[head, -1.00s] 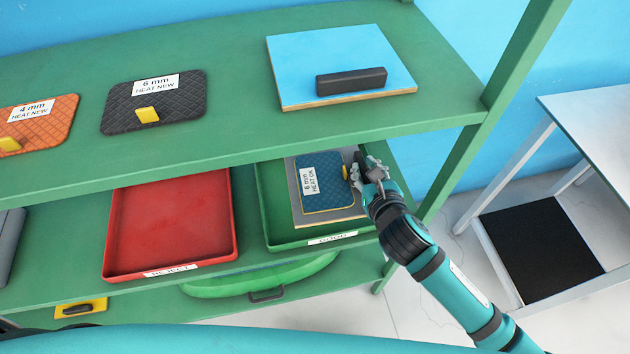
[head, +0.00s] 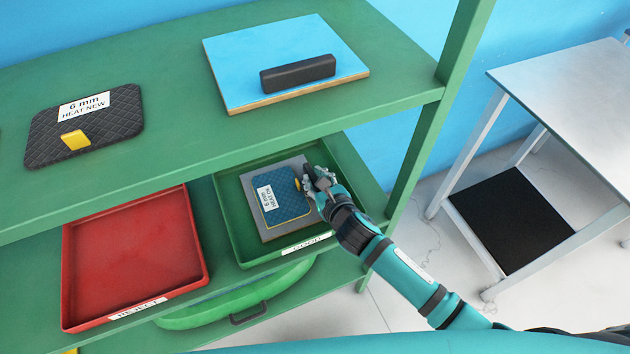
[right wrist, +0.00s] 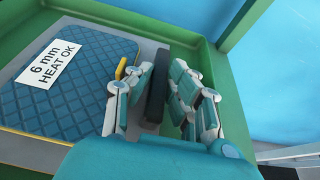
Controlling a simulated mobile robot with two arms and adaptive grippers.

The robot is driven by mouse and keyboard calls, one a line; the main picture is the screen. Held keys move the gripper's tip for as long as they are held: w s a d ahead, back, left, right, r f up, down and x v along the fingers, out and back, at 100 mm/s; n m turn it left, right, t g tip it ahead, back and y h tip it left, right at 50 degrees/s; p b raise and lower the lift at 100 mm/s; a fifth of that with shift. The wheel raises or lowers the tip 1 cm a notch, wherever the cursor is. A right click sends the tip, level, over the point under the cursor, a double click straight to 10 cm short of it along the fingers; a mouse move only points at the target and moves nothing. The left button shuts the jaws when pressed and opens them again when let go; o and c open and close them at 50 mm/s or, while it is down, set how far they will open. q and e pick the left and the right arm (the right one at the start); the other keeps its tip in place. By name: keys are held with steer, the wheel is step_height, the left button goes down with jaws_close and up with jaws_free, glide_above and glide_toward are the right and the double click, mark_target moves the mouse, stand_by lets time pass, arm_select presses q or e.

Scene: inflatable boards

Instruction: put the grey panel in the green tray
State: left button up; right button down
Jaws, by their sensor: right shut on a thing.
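The grey panel (head: 284,232) lies inside the green tray (head: 229,218) on the lower shelf and looks flat. A blue quilted patch (head: 285,205) labelled "6 mm HEAT OK", with a yellow tab, covers much of it. My right gripper (head: 313,181) is at the panel's right side. In the right wrist view its fingers (right wrist: 159,78) are closed around the panel's dark bar handle (right wrist: 157,88). The handle is mostly hidden by the fingers in the head view. My left gripper is not in view.
A red tray (head: 135,255) marked "REJECT" stands empty left of the green tray. The upper shelf (head: 200,140) overhangs both, carrying a blue board (head: 280,55) and a black quilted patch (head: 90,130). A green post (head: 425,135) stands right of my gripper; a white table (head: 570,90) is beyond.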

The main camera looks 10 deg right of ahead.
steer(key=c, duration=1.2)
jaws_free()
steer(key=shift+f, duration=0.15)
steer(key=p+v, duration=0.1)
steer(key=v, duration=1.1)
